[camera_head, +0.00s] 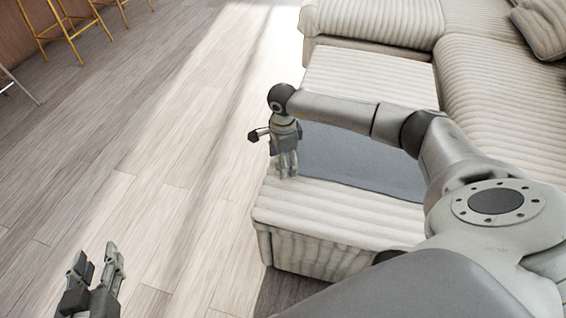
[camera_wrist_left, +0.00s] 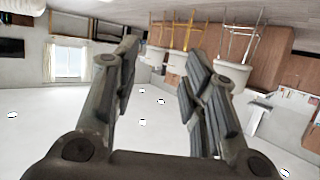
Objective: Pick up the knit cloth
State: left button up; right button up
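The knit cloth (camera_head: 365,164) is a flat blue-grey piece lying across the cream ribbed ottoman in the head view. My right arm passes over it and hides part of it. My right gripper (camera_head: 287,174) points down at the cloth's left end, by the ottoman's left edge. Its fingers look close together, but I cannot tell whether they are shut or touch the cloth. My left gripper (camera_head: 98,258) is low at the left, over the floor and well away from the cloth. In the left wrist view the left gripper (camera_wrist_left: 160,65) is open, with nothing between its fingers.
The ottoman (camera_head: 330,218) stands beside a cream ribbed sofa (camera_head: 490,85) at the right and back. Bar stools (camera_head: 75,22) stand at the top left. The wooden floor (camera_head: 165,150) left of the ottoman is clear. The left wrist view shows the room upside down.

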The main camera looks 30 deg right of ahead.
pick_arm(q)
jog(key=shift+w+d+r+t, duration=0.15)
jog(key=shift+w+r+t, duration=0.2)
jog(key=shift+r, duration=0.25)
pick_arm(e)
jog(key=shift+f, duration=0.2)
